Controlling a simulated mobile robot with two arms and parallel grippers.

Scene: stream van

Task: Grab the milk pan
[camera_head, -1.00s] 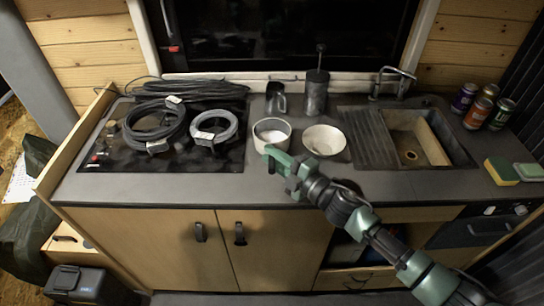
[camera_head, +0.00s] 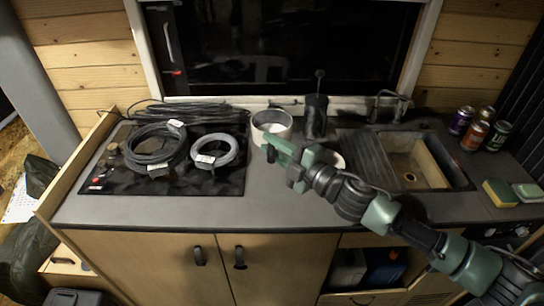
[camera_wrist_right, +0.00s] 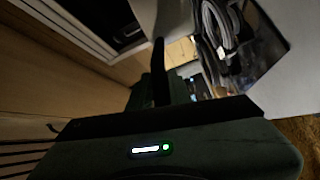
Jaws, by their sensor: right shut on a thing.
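The gripper covers the grip point. In the right wrist view, a pale surface at the top may be the pan, but the picture is too dark to be sure. My left gripper is in neither view.
A white bowl (camera_head: 333,159) is partly hidden behind my right arm. A dark canister (camera_head: 315,117) stands close behind. Cable coils (camera_head: 155,145) lie on the black hob at left. The sink (camera_head: 412,160) and several cans (camera_head: 475,135) are at right. The front counter strip is clear.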

